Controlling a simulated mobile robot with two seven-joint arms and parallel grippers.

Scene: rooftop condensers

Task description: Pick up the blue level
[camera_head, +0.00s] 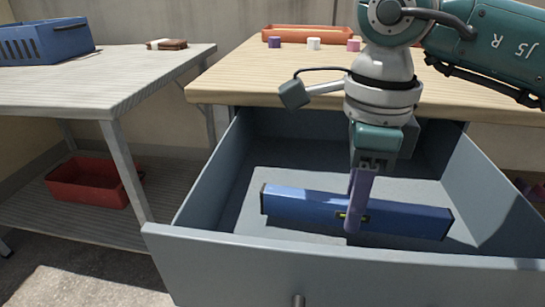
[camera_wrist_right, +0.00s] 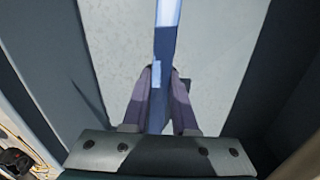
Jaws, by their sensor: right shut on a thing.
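The blue level (camera_head: 300,207) is a long blue bar with a small yellow-green vial near its middle. It lies crosswise inside the open grey drawer (camera_head: 330,257). My right gripper (camera_head: 355,215) reaches down into the drawer and is shut on the level near its middle. In the right wrist view the level (camera_wrist_right: 166,45) runs between the two purple fingers of the gripper (camera_wrist_right: 158,80). I cannot tell whether the level touches the drawer floor. My left gripper is not in view.
The drawer walls stand close around the gripper. Above is a wooden worktop (camera_head: 240,75) with an orange tray (camera_head: 308,33) and small cylinders. A grey table (camera_head: 90,85) at left holds a blue crate (camera_head: 45,42); a red bin (camera_head: 85,183) sits on its lower shelf.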

